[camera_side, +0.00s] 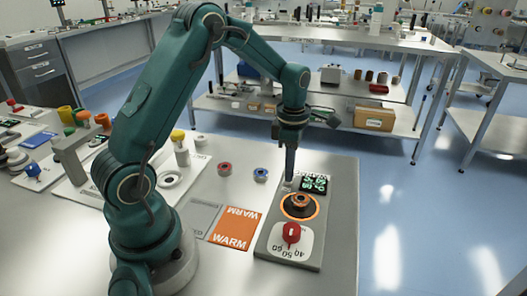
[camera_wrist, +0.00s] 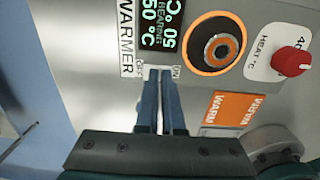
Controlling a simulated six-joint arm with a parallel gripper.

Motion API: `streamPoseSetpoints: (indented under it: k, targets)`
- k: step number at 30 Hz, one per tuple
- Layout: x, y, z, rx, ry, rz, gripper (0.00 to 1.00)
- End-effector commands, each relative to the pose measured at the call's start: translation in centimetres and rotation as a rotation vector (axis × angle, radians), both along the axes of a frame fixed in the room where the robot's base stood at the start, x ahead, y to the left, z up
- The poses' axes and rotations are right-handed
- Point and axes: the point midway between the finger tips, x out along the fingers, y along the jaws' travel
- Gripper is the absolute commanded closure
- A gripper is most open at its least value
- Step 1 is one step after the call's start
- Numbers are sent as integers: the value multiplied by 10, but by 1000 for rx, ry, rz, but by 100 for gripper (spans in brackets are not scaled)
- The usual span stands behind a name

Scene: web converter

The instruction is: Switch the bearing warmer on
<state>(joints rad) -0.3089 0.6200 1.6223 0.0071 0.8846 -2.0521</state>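The bearing warmer (camera_side: 262,246) is a grey slab at the table's right edge. A bearing (camera_wrist: 217,49) sits on its orange-ringed plate, beside a red heat knob (camera_wrist: 291,61). Its lit display (camera_wrist: 160,22) shows green 50 °C readings. A small pale switch (camera_wrist: 158,70) with tiny lettering on both sides lies beyond my fingertips in the wrist view; its position is hidden or too small to tell. My gripper (camera_wrist: 162,84) points down at the switch end, fingers close together, with nothing seen between them. It also shows in the side view (camera_side: 289,178); contact cannot be told.
An orange WARM card (camera_side: 236,228) lies left of the warmer, with a grey card beside it. A red ring part (camera_side: 225,169) and a blue one (camera_side: 261,174) stand behind on the table. Several coloured parts fill the left side. The floor drops away at right.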

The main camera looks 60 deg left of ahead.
Motion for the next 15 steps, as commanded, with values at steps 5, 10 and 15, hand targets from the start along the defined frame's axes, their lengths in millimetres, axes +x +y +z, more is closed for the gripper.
streamPoseSetpoints:
  k: [5,10,15]
  targets:
    - [-1,0,13,1,3,-1,100]
    - [1,-1,48,2,-8,0,100]
    - [1,-1,89,3,-10,0,100]
